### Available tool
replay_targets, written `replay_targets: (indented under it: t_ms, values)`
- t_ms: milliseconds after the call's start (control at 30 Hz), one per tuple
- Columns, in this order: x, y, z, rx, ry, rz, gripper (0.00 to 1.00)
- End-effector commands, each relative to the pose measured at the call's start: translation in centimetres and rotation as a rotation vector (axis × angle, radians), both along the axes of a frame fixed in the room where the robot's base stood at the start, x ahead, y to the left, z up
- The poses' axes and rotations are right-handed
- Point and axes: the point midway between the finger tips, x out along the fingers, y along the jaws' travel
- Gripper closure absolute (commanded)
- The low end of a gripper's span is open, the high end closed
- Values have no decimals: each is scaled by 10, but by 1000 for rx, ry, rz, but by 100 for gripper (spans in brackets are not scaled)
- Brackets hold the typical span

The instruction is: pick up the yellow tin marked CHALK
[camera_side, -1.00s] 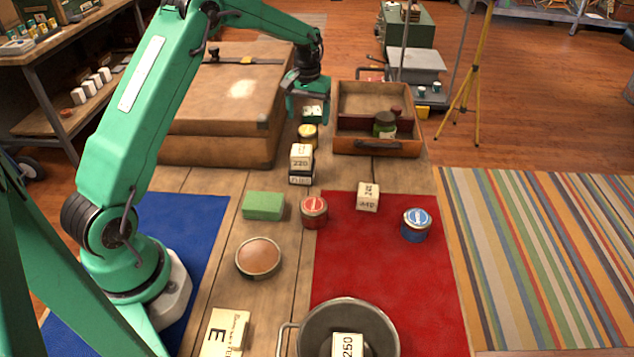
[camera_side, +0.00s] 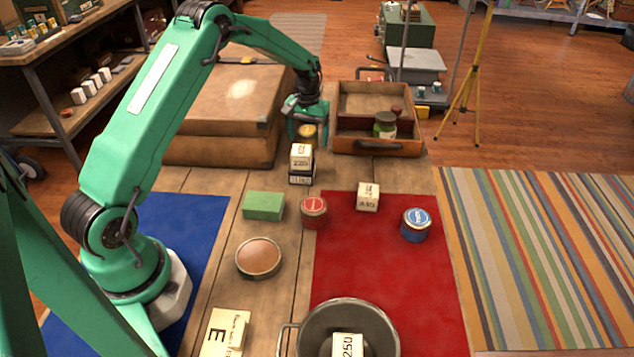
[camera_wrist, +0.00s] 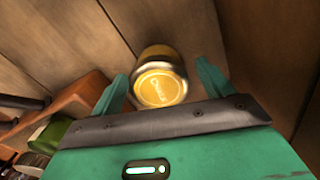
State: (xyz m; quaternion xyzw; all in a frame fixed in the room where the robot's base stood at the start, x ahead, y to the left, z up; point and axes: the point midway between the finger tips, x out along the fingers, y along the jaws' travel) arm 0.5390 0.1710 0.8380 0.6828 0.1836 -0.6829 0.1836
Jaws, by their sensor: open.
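The yellow tin marked CHALK (camera_wrist: 160,84) shows in the wrist view with its yellow lid toward the camera, between the two fingers of my gripper (camera_wrist: 165,80). In the side view the tin (camera_side: 307,132) stands on the wooden table behind the stacked white blocks, partly hidden. My gripper (camera_side: 307,122) is open and points down at the tin. The fingers lie to either side of the lid in the wrist view; I cannot tell whether they touch it.
A brown case (camera_side: 215,150) stands close on the left. An open wooden box (camera_side: 405,146) with a green jar (camera_side: 384,125) stands close on the right. Stacked white blocks (camera_side: 301,158) stand just in front of the tin. Red tin (camera_side: 313,213) and green block (camera_side: 263,206) are farther forward.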

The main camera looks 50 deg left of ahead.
Motion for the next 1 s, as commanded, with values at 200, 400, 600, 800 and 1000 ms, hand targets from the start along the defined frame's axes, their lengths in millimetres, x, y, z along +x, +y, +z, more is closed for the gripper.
replay_targets:
  t_ms: [200,400,600,800,1000]
  values:
    - [0,0,-2,0,0,0,21]
    - [0,0,-2,0,0,0,21]
    - [0,0,-2,0,0,0,34]
    - [0,0,-2,0,0,0,71]
    - [0,0,-2,1,-1,0,71]
